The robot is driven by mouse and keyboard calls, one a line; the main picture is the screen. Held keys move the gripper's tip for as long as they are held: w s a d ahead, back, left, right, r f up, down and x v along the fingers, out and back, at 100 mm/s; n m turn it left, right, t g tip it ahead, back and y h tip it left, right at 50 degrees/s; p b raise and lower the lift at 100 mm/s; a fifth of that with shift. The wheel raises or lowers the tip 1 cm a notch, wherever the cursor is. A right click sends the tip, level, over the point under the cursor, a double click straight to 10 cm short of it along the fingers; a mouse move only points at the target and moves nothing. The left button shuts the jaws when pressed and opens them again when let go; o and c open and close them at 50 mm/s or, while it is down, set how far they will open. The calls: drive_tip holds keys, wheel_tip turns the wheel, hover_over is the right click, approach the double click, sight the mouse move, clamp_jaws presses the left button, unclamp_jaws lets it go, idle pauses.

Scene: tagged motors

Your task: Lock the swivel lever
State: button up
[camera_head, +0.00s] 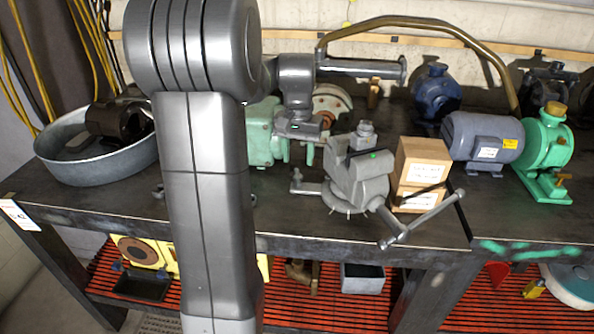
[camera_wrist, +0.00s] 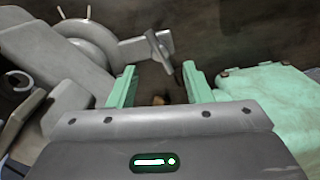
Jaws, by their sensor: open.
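The grey bench vise (camera_head: 357,178) stands on the dark workbench. Its swivel lever (camera_head: 305,187) sticks out to the left from the low round base, with a short upright end piece. In the wrist view the lever (camera_wrist: 150,46) reaches right from the vise base (camera_wrist: 88,42), beyond my fingertips. My gripper (camera_wrist: 160,85) is open and empty, its two pale green fingers apart, with the lever's end ahead of the gap and not between them.
A green machine (camera_head: 262,140) stands close by on the bench; a green surface (camera_wrist: 270,100) lies right of my fingers. Cardboard boxes (camera_head: 421,165) stand right of the vise, whose long handle (camera_head: 430,217) reaches past the bench's front edge. A metal basin (camera_head: 62,165) sits left.

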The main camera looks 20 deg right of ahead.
sight(298, 175)
wheel_tip(298, 175, down, 5)
drive_tip(key=shift+f, duration=0.15)
drive_tip(key=c, duration=1)
